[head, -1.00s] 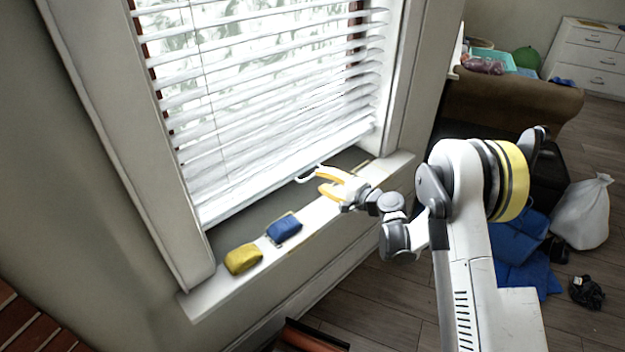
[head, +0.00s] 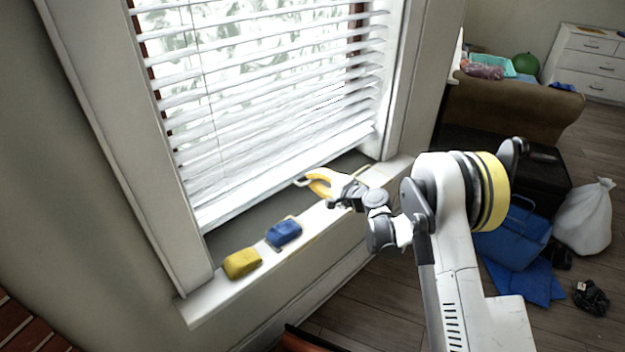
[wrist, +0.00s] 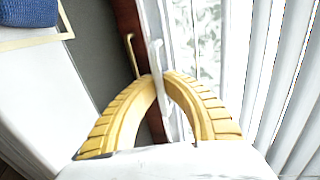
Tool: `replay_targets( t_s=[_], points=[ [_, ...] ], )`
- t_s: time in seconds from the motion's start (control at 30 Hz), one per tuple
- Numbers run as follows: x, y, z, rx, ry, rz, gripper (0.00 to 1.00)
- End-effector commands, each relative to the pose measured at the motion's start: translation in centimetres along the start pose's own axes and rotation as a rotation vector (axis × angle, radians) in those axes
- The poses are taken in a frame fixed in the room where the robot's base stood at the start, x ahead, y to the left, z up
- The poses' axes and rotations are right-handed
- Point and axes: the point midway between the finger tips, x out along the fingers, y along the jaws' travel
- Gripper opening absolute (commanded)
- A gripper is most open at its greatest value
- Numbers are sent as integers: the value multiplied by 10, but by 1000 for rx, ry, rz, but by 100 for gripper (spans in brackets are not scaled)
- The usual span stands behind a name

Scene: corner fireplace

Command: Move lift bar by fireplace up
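The lift bar (head: 300,183) is a thin pale handle low on the window, just above the sill at the bottom of the white blinds (head: 270,90). In the wrist view the lift bar (wrist: 156,55) is a narrow white piece running up from between the fingertips. My gripper (head: 309,184) has yellow fingers and reaches over the sill from the right. In the wrist view the tips of my gripper (wrist: 161,76) come close together with the white bar between them, so it looks shut on it. The fingers partly hide where they touch.
A yellow cloth roll (head: 242,263) and a blue one (head: 284,232) lie on the white sill (head: 215,297), left of my gripper. The window frame (head: 398,80) rises close on the right. A brown sofa (head: 515,105) and a white bag (head: 584,217) are farther right.

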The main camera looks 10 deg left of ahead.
Motion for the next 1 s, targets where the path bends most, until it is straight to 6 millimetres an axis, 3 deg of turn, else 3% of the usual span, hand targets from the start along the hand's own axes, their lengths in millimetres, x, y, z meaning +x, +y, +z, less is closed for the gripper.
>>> replay_targets(
  t_s=[0.17,0.37,1.0],
  points=[
    [-4,-14,0,0,0,0,0],
    [-13,-59,0,0,0,0,0],
    [-61,-283,0,1,0,-1,0]
  ],
)
